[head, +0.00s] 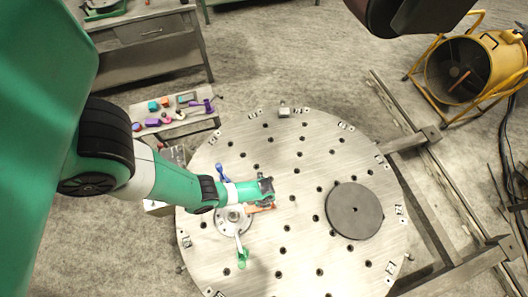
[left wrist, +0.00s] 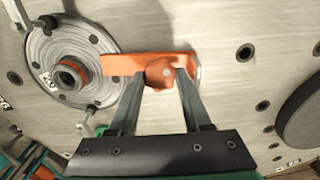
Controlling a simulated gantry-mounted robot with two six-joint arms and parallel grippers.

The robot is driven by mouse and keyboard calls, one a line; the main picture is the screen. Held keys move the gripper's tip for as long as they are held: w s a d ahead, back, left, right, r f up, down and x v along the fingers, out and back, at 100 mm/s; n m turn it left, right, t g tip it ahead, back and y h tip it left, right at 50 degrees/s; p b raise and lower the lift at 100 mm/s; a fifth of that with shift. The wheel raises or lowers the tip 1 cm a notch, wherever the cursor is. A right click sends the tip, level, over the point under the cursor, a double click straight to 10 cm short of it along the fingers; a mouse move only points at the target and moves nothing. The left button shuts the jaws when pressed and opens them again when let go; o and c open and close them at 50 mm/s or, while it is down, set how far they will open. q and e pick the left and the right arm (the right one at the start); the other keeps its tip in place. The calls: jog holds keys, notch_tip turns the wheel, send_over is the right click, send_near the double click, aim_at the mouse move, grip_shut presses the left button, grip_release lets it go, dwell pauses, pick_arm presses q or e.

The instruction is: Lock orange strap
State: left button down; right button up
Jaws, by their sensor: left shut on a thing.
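My left gripper (left wrist: 164,78) is shut on the orange strap (left wrist: 120,64) at its rounded knob. In the left wrist view the strap lies crosswise, its left end over the rim of a round metal flange (left wrist: 44,50). Whether the strap touches the flange cannot be told. In the head view my left gripper (head: 267,189) is above the table, and only a sliver of the orange strap (head: 262,209) shows below it. A blue strap (head: 221,172) and a green strap (head: 242,259) are at other sides of the flange (head: 222,228). My right gripper is out of view.
The round metal table (head: 300,245) has many holes and small labelled blocks along its rim. A dark grey disc (head: 354,210) lies on its right side. A side tray (head: 195,127) with coloured parts stands at the upper left. A yellow drum fan (head: 470,68) is at the upper right.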

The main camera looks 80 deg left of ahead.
pick_arm(q)
jog(key=m, duration=0.5)
jog(key=shift+m, duration=2.4)
jog(key=shift+c, duration=1.7)
grip_release()
jog(key=shift+r, duration=0.1)
notch_tip(320, 180, up, 11)
jog(key=p, duration=1.1)
jog(key=shift+r+p, duration=0.2)
jog(key=shift+p, duration=0.1)
